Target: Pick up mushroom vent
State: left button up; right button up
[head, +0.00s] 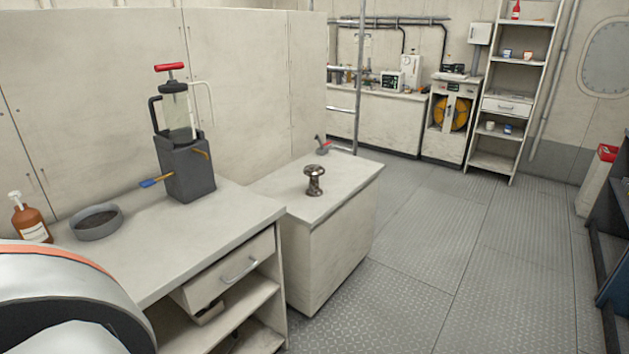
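The mushroom vent (314,180) looks like a small dark metallic piece with a rounded cap, a narrow neck and a wider base. It stands upright on the pale top of the low cabinet (335,250) near the middle of the head view. Nothing touches it and its near side is unobstructed. Neither of my grippers shows. A white, dark and orange rounded part at the lower left is probably my own arm, far from the vent.
A nearer counter (185,250) holds a grey pump (187,170), a grey dish (96,222) and a brown bottle (31,218). Its drawer (232,270) is partly open. A red-handled item (323,147) stands behind the vent. Metal floor (430,260) is clear to the right.

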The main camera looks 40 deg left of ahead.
aim_at(313, 171)
jog(key=u, duration=0.25)
jog(key=i+l+u, duration=0.15)
jog(key=i+u, duration=0.3)
jog(key=i+l+u, duration=0.65)
jog(key=i+l, duration=0.45)
jog(key=l, duration=0.1)
